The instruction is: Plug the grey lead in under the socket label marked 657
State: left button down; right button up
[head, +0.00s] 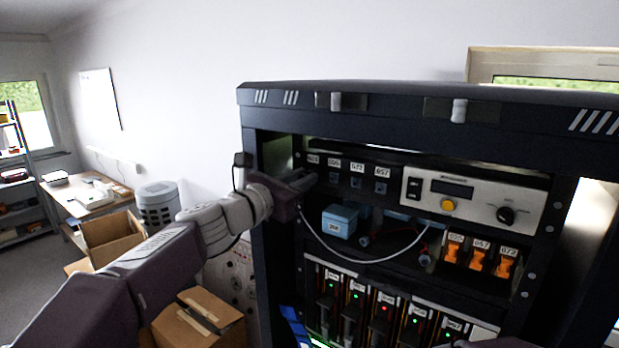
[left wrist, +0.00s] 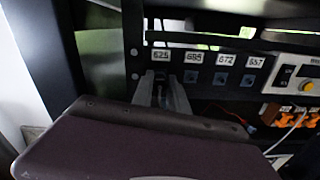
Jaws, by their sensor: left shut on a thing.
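A row of sockets sits under white labels on the rack's upper panel. The label 657 (left wrist: 255,62) is the rightmost in the left wrist view, over a blue-grey socket (left wrist: 248,80); the label also shows in the head view (head: 382,172). My left gripper (left wrist: 161,95) is shut on the dark plug end (left wrist: 160,88) of the grey lead, in front of the leftmost socket, labelled about 625. I cannot tell if the plug touches it. The grey lead (head: 375,261) hangs in a loop from the gripper (head: 305,183) towards the right. My right gripper is not in view.
A control unit with a yellow knob (head: 449,205) is right of the sockets. Orange plugs (head: 479,260) sit below it. A blue box (head: 339,221) and a red lead lie on the shelf beneath. The rack's left post (head: 259,270) stands close to my left arm.

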pick_arm(q)
jog(key=shift+s+a, duration=0.2)
jog(key=shift+a, duration=0.05)
jog(key=b+v, duration=0.1)
jog(key=v, duration=0.2)
jog(key=shift+s+a, duration=0.1)
jog(key=shift+s, duration=0.1)
jog(key=shift+w, duration=0.1)
dwell(0.3)
